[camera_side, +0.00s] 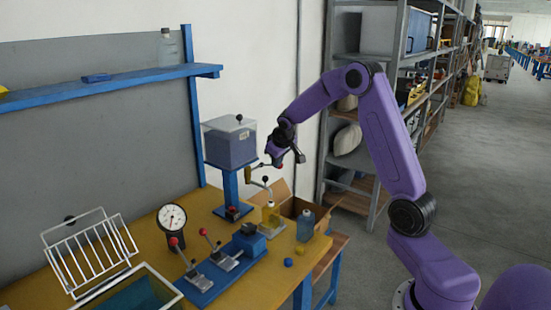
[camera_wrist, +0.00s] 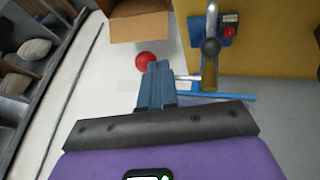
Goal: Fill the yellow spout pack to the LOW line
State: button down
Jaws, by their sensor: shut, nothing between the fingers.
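The yellow spout pack (camera_side: 270,216) stands upright on the bench under the outlet of a tank (camera_side: 231,148) of grey-blue liquid. Its LOW line and level are too small to read. A red ball knob (camera_wrist: 145,60) lies just beyond my fingertips. My gripper (camera_side: 278,162) is at tap height, above the pack. Its fingers (camera_wrist: 157,72) are together and empty, close to the knob; whether they touch it I cannot tell. I cannot make out the pack in the wrist view.
A blue bottle (camera_side: 305,226) stands right of the pack, before an open cardboard box (camera_side: 290,205). Red-handled clamps (camera_side: 212,252), a dial gauge (camera_side: 172,218) and a white wire rack (camera_side: 90,252) occupy the left bench.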

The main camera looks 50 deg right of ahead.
jog(key=shift+s+f, duration=0.25)
jog(key=shift+f, duration=0.3)
jog(key=shift+s+f, duration=0.25)
jog(key=shift+f, duration=0.25)
jog(key=shift+r, duration=0.1)
dwell(4.6)
jog(key=shift+r, duration=0.7)
jog(key=w+a+v, duration=0.2)
jog(key=v, duration=1.1)
jog(key=shift+a, duration=0.2)
